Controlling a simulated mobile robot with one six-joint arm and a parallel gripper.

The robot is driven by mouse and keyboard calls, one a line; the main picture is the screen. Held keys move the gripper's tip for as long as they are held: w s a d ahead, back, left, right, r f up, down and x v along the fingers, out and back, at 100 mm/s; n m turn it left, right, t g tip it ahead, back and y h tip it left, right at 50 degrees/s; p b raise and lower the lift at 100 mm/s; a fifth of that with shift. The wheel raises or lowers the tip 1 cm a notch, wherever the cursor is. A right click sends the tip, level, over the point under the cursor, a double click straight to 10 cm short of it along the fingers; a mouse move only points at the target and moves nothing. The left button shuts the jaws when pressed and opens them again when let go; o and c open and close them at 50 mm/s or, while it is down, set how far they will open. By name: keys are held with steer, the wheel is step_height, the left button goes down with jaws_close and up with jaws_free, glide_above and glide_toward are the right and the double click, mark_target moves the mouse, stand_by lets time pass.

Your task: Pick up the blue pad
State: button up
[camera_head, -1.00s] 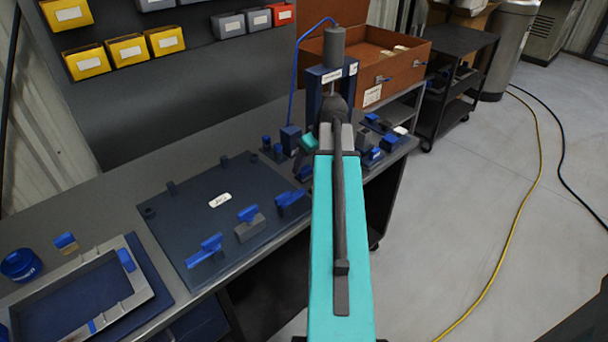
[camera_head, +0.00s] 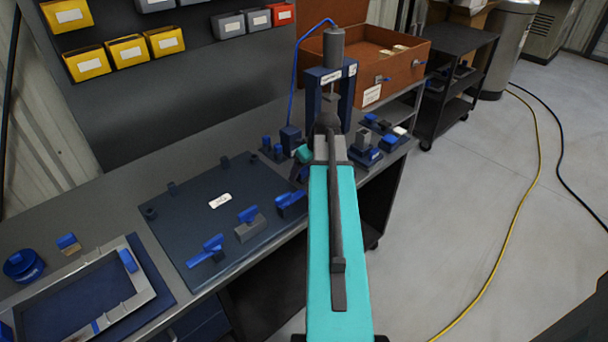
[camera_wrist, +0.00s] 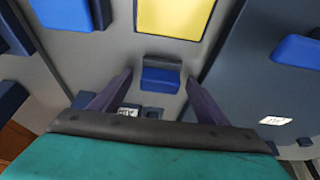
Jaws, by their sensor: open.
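In the wrist view a small block with a blue top, likely the blue pad (camera_wrist: 160,76), lies on a grey surface between the fingers of my gripper (camera_wrist: 159,82). The gripper is open and empty. The gap between fingers and block cannot be judged, and I see no contact. In the head view my arm hides most of the gripper, and only a teal part (camera_head: 303,153) shows beside the blue-framed press (camera_head: 346,90). Several blue-topped pieces are on the bench, so I cannot tell for sure which one is between the fingers there.
A dark plate (camera_head: 190,215) carries several blue-handled clamps, including one on a grey block (camera_head: 250,228). Small blue parts (camera_head: 365,153) crowd the bench right of the press. A grey tray (camera_head: 140,278) is front left; an orange-brown case (camera_head: 400,68) stands behind.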

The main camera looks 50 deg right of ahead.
mark_target(304, 169)
stand_by(0.4)
steer(key=c, duration=1.1)
steer(key=shift+r, duration=0.15)
steer(key=shift+c, duration=0.2)
steer(key=shift+r+b, duration=0.5)
steer(key=shift+r, duration=1.1)
steer(key=s+a, duration=0.1)
steer(key=s, duration=0.2)
steer(key=s+a+b, duration=0.1)
steer(key=s, duration=0.2)
steer(key=s+a+r, duration=0.1)
steer(key=s, duration=0.3)
steer(key=shift+a+b, duration=0.1)
steer(key=shift+b, duration=0.25)
steer(key=shift+s+f+b, duration=0.15)
steer(key=shift+s+b, duration=0.1)
steer(key=shift+b, duration=0.8)
steer(key=shift+s+b, duration=0.1)
steer(key=shift+b, duration=0.3)
steer(key=s+b, duration=0.1)
steer(key=b, duration=0.1)
steer(key=s+b, duration=0.1)
steer(key=b, duration=0.2)
steer(key=shift+a+b, duration=0.35)
steer(key=shift+s+a+r+b, duration=0.25)
steer(key=shift+s+b, duration=0.4)
steer(key=shift+b, duration=0.2)
steer(key=shift+s+a+r+b, duration=0.2)
steer(key=shift+s+b, duration=0.4)
steer(key=shift+b, duration=0.25)
